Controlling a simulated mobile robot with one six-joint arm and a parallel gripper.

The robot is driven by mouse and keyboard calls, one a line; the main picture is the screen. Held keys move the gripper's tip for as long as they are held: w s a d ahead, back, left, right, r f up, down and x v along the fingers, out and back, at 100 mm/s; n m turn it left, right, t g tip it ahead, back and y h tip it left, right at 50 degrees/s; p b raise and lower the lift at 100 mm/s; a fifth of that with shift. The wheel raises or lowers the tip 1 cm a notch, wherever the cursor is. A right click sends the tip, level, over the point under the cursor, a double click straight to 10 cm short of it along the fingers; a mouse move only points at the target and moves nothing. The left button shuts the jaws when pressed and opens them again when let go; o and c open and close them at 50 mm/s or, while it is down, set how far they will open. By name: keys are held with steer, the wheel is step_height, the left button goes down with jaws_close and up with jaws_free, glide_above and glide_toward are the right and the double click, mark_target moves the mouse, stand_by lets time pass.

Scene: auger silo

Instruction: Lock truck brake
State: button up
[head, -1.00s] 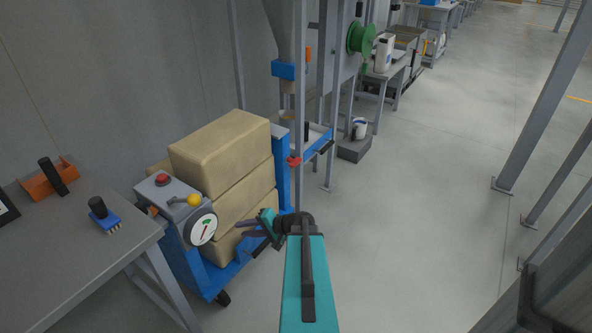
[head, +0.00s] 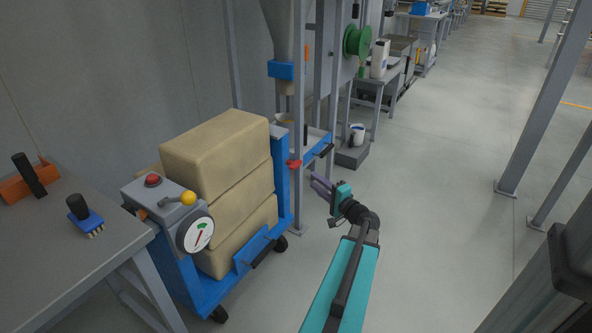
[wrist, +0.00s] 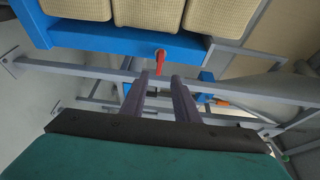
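The blue wheeled truck (head: 283,185) stands at left centre in the head view, loaded with stacked tan sacks (head: 215,148). A small red lever-like part (head: 294,163) shows at its far right end, by a grey post. In the wrist view a red lever (wrist: 160,60) hangs at the truck's blue edge (wrist: 120,42), just beyond the fingertips; it looks like the same part. I cannot tell for sure which part is the brake. My gripper (head: 313,181) is right of the truck, pointing toward it. Its two fingers (wrist: 164,78) are apart and nothing shows between them.
A grey control box with a red button (head: 153,180), yellow-knobbed lever (head: 188,198) and dial (head: 199,234) is at the truck's near end. A bench (head: 60,245) with a brush (head: 84,215) is at left. Grey posts (head: 303,120) stand close beyond my gripper. Open floor lies right.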

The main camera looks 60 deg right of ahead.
mark_target(298, 166)
steer(key=shift+d, duration=0.2)
steer(key=b+x, duration=0.3)
steer(key=x, duration=1)
steer(key=shift+w+d, duration=0.1)
steer(key=shift+w, duration=0.15)
